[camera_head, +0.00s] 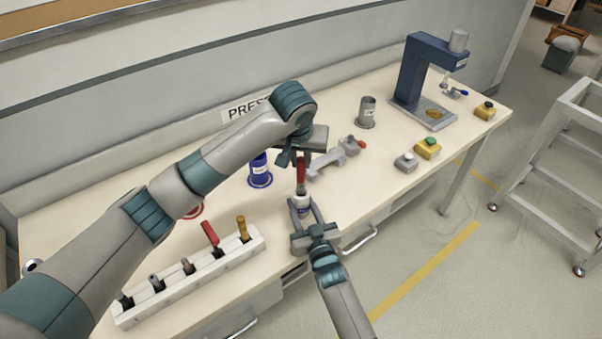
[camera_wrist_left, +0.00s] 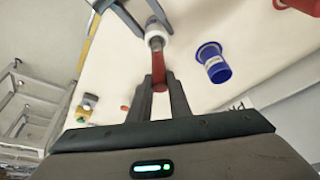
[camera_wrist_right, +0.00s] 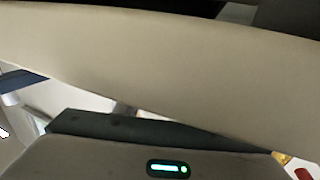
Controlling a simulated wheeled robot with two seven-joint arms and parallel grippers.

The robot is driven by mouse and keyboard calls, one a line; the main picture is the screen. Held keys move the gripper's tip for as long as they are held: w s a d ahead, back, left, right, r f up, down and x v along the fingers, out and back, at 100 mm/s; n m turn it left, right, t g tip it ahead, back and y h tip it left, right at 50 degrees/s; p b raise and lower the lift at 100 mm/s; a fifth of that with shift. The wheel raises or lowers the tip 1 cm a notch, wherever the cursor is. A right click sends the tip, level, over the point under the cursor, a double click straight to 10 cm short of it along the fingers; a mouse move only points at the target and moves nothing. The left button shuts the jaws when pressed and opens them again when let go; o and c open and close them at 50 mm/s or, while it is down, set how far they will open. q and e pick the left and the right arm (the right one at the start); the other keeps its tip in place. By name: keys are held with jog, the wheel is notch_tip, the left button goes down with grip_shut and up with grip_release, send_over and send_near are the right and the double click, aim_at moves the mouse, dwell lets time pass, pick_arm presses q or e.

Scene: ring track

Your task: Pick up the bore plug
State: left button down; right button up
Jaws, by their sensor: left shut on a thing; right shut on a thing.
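A plug with a red handle (camera_head: 301,172) and a grey metal end, which looks like the bore plug, stands about upright above the bench. My left gripper (camera_head: 299,157) is shut on its red handle, which also shows between the fingers in the left wrist view (camera_wrist_left: 159,78). My right gripper (camera_head: 306,211) is shut on a small white and silver ring-shaped part (camera_head: 302,201), directly below the plug. In the left wrist view the plug's grey end meets the white part (camera_wrist_left: 156,30); how deep it sits is hidden. A pale surface blocks most of the right wrist view.
A white rack (camera_head: 190,284) with grey pieces, a red handle and a yellow handle stands front left. A blue flanged cylinder (camera_head: 260,173), a grey fixture (camera_head: 335,159), a grey cup (camera_head: 366,112), push-button boxes (camera_head: 427,149) and a blue press (camera_head: 420,75) stand on the bench.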

pick_arm(q)
notch_tip(320, 180, up, 10)
jog(key=shift+r, duration=0.25)
dwell(0.4)
pick_arm(e)
jog(key=o, duration=1.1)
jog(key=shift+s, duration=0.1)
jog(key=v, duration=1.2)
